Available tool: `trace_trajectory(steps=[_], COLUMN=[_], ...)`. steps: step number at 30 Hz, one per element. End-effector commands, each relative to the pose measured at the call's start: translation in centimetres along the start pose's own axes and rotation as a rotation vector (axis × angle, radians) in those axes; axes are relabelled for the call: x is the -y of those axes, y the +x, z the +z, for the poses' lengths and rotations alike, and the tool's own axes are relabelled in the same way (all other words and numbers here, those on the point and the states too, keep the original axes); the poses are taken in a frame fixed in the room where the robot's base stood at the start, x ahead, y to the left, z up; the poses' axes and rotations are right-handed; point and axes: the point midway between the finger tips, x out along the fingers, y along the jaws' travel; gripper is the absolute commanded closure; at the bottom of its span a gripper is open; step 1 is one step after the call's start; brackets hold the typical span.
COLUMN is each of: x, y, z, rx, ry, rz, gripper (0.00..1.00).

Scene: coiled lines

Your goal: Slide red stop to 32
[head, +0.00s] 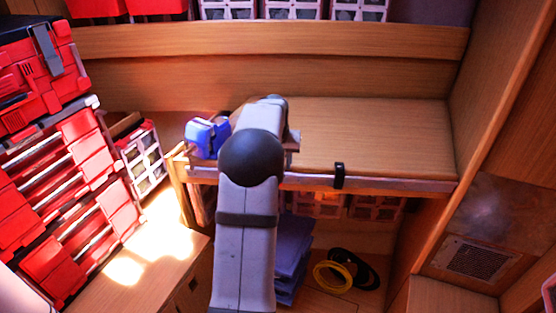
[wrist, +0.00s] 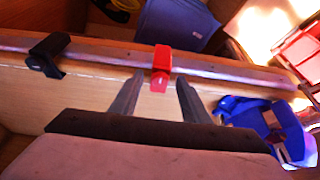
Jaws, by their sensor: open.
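The red stop (wrist: 161,62) sits on a long metal rail (wrist: 105,57) along the edge of a wooden shelf in the wrist view. My gripper (wrist: 160,77) is open, with one fingertip on either side of the stop's near end and gaps between. A black stop (wrist: 48,55) sits on the same rail to the left. In the head view the black stop (head: 339,175) is on the rail (head: 400,184) right of my arm. My arm hides the red stop there. I cannot read any scale numbers.
A blue device (head: 207,137) stands at the shelf's left end; it also shows in the wrist view (wrist: 255,122). Red drawers (head: 75,165) stand at left. The shelf top (head: 380,130) is clear.

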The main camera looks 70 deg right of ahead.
Motion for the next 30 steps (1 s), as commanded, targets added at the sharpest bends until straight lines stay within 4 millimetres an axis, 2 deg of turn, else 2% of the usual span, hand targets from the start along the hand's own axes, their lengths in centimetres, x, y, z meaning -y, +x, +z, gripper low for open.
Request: trace_trajectory(steps=[5, 6, 11, 16, 24, 30], x=[0.0, 0.0, 0.0, 0.4, 4.3, 4.4], y=[0.0, 0.0, 0.0, 0.0, -0.1, 0.0], z=[0.0, 0.0, 0.0, 0.0, -0.1, -0.1], rx=[0.0, 0.0, 0.0, 0.0, -0.001, -0.002], ry=[0.0, 0.0, 0.0, -0.002, -0.002, 0.0], rz=[0.0, 0.0, 0.0, -0.001, -0.002, 0.0], gripper=[0.58, 0.63, 1.0, 1.0, 1.0, 1.0])
